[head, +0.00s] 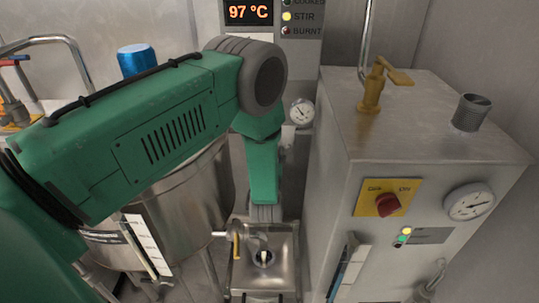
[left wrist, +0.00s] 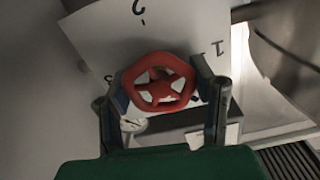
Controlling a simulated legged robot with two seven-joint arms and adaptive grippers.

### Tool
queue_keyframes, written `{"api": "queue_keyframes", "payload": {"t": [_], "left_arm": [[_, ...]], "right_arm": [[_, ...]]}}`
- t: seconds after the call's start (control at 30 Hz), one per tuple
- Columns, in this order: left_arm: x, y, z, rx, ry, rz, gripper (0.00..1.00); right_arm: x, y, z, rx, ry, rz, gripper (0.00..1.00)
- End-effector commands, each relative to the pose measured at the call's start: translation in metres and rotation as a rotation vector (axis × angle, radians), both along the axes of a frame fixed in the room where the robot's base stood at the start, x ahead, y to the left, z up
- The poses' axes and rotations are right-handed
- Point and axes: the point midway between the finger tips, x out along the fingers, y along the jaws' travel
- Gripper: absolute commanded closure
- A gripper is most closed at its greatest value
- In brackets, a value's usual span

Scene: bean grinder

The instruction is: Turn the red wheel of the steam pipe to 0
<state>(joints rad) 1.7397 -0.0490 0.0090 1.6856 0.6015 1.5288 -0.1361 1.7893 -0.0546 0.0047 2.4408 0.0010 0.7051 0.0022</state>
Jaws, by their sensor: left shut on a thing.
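The red wheel (left wrist: 159,82) shows in the left wrist view, a rounded handwheel with a star-shaped middle. It stands in front of a white plate (left wrist: 165,28) with dark markings at its top and right, and a partly hidden one at its left. My left gripper (left wrist: 161,84) has one finger on each side of the wheel and is shut on it. In the head view, my green left arm reaches toward the back middle, and neither the wheel nor the fingertips can be made out. My right gripper is in neither view.
A steel machine (head: 420,130) with a gold tap (head: 372,88), a red knob (head: 387,205) and a gauge (head: 470,202) stands at right. A steel vat (head: 190,200) stands under my arm. A metal basin (head: 280,272) is low in the middle. A display (head: 248,12) reads 97 °C.

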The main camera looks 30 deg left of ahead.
Motion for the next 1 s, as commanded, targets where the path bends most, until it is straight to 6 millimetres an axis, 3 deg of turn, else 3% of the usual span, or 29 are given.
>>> {"api": "queue_keyframes", "payload": {"t": [0.6,1.0], "left_arm": [[0.002,-0.002,-0.001,0.452,0.275,-0.004,0.78],[0.002,-0.003,0.000,0.580,0.352,-0.005,0.78]], "right_arm": [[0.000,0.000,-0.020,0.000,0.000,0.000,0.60],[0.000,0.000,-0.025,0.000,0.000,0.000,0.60]]}}
